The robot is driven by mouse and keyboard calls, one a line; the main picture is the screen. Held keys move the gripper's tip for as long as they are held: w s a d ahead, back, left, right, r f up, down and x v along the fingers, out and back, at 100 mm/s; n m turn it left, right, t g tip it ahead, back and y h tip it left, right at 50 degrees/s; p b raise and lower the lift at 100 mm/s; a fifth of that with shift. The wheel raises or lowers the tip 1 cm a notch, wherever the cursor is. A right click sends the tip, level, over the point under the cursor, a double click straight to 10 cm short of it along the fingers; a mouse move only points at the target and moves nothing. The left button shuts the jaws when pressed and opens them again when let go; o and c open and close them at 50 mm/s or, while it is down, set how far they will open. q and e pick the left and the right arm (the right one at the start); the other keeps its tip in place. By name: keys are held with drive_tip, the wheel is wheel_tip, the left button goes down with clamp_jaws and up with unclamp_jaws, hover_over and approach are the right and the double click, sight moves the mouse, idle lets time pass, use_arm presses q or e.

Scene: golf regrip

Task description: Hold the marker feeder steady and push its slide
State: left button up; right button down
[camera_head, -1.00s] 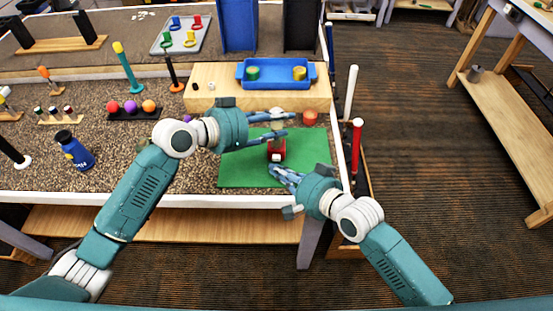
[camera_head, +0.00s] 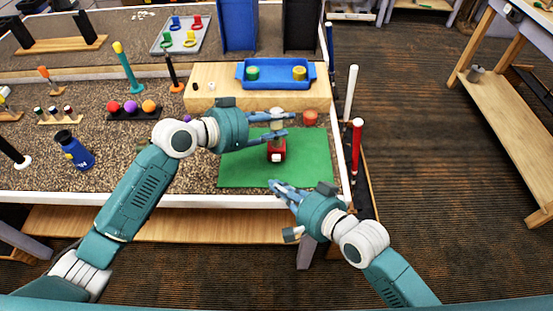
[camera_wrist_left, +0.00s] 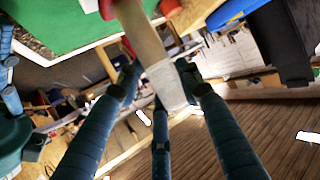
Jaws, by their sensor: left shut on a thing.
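The marker feeder stands upright on the green mat (camera_head: 235,172). It has a red base (camera_head: 268,151), a white slide (camera_head: 276,158) on its front face and a pale upright tube (camera_head: 277,125). My left gripper (camera_head: 291,124) comes in from the left and is shut on the tube above the base. In the left wrist view the tube (camera_wrist_left: 140,35) runs between the fingers (camera_wrist_left: 160,80), with the red base at the top edge. My right gripper (camera_head: 272,186) is apart from the feeder, over the mat's front edge; its finger opening is too small to tell.
A wooden riser (camera_head: 212,83) behind the mat bears a blue tray (camera_head: 242,83) with green and yellow round pieces. A red round piece (camera_head: 310,118) sits at the mat's back right. A red club (camera_head: 357,150) stands by the table's right edge. The mat's left part is clear.

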idle(0.3)
use_arm(q)
drive_tip(key=o, duration=1.3)
